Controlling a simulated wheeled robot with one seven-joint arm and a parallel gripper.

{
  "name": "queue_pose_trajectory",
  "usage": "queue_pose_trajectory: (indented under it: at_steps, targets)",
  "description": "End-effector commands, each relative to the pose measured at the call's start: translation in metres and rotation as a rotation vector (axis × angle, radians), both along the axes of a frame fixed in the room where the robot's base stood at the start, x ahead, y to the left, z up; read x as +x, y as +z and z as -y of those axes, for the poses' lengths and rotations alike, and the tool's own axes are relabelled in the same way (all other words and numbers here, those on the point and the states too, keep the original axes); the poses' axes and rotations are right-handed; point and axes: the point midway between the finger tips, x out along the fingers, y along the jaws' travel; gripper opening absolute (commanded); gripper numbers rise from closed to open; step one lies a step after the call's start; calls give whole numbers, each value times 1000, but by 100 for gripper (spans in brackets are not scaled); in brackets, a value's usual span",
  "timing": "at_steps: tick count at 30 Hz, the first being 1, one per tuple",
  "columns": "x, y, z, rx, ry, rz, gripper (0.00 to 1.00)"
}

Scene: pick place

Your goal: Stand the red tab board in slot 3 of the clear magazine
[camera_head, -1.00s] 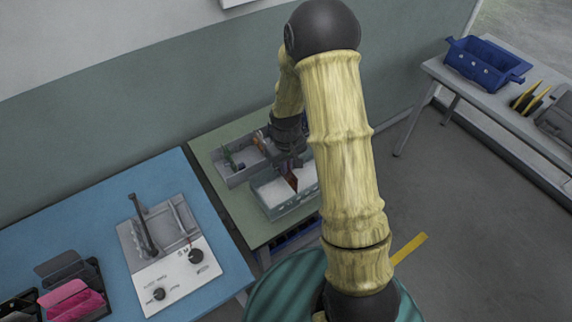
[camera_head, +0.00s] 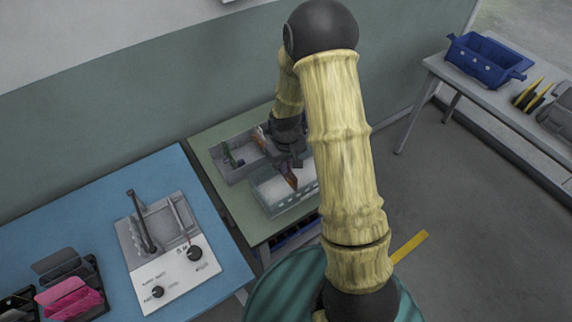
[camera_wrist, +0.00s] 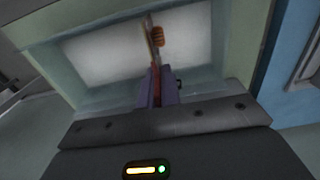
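The red tab board (camera_head: 291,181) is a thin dark-red plate, seen nearly edge-on between the fingers in the wrist view (camera_wrist: 155,72). My gripper (camera_wrist: 157,88) is shut on it. In the head view my gripper (camera_head: 291,162) is over the clear magazine (camera_head: 284,213), a see-through box with a white floor. The magazine fills the upper wrist view (camera_wrist: 50,62). The board hangs over or within the magazine's opening; I cannot tell how deep. An orange ribbed part (camera_wrist: 158,37) shows by the board. Slot numbers cannot be read.
A grey tray (camera_head: 232,172) with small parts stands directly behind the magazine on the green table (camera_head: 210,150). A blue table (camera_head: 85,215) at left holds a grey-white fixture (camera_head: 165,275) and pink and black holders. A blue crate (camera_head: 483,62) stands on the right bench.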

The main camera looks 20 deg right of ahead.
Motion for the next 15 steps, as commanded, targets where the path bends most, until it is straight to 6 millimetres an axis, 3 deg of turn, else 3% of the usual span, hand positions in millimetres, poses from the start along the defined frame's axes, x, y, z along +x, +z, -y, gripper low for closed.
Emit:
queue_pose_trajectory:
  at_steps: [15]
  targets:
    - [0, -16, 0, 0, 0, 0, 0]
